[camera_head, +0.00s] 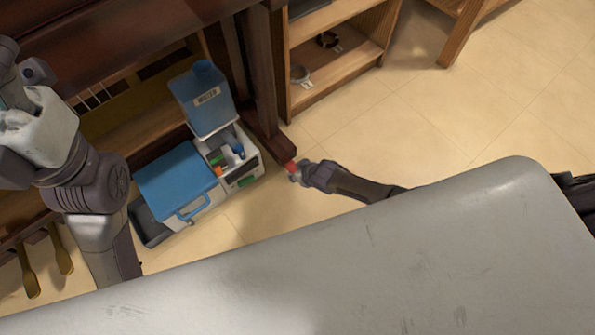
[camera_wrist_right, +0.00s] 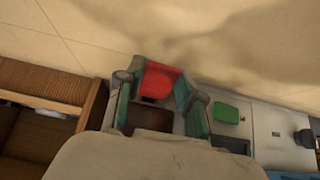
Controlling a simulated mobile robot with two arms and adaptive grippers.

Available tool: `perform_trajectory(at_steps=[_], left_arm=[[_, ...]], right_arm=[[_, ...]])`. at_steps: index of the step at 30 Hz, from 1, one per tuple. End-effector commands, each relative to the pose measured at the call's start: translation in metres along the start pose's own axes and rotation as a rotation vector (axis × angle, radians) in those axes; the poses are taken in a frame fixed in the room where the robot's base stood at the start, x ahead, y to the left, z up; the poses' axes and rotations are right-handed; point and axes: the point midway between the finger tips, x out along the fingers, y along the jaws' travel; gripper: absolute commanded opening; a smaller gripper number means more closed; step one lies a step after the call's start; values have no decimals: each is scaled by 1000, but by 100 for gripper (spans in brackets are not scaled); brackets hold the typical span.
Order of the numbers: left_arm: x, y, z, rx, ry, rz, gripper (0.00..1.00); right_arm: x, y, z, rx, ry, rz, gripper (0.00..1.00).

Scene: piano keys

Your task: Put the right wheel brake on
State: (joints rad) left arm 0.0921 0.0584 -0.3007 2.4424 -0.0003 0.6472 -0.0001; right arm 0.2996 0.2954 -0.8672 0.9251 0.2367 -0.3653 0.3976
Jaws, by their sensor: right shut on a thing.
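The red wheel brake (camera_head: 289,165) sits low at the foot of the dark piano leg (camera_head: 268,135). My right gripper (camera_head: 295,173) reaches it from the right, close to the floor. In the right wrist view the red brake (camera_wrist_right: 161,80) lies between the teal-lined fingers of my right gripper (camera_wrist_right: 158,86), which is shut on it. The fingers and the leg hide part of the brake, and I cannot tell its angle. My left arm rises at the left edge of the head view; its end is cut off there, and its jaws do not show clearly.
A blue-lidded cooler (camera_head: 178,178) and a white tool caddy (camera_head: 245,155) with a blue container (camera_head: 205,102) stand left of my right gripper. A wooden shelf (camera_head: 330,70) stands behind. The tiled floor (camera_head: 450,110) to the right is clear.

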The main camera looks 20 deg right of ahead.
Motion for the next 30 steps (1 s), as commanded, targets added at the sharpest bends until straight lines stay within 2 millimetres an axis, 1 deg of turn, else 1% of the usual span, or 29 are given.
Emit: perform_trajectory(at_steps=[7,8,12,23,26,30], left_arm=[[0,0,0,0,1,0,62],[0,0,0,0,2,0,62],[1,0,-1,0,4,1,62],[1,-1,1,2,0,-2,62],[1,-1,0,1,0,-1,62],[1,0,0,1,1,-1,62]], right_arm=[[0,-1,0,0,0,-1,2],[0,-1,0,0,0,-1,39],[0,0,0,0,0,-1,62],[-1,0,0,0,-1,-1,62],[-6,0,0,1,-1,0,62],[-22,0,1,1,0,-1,62]])
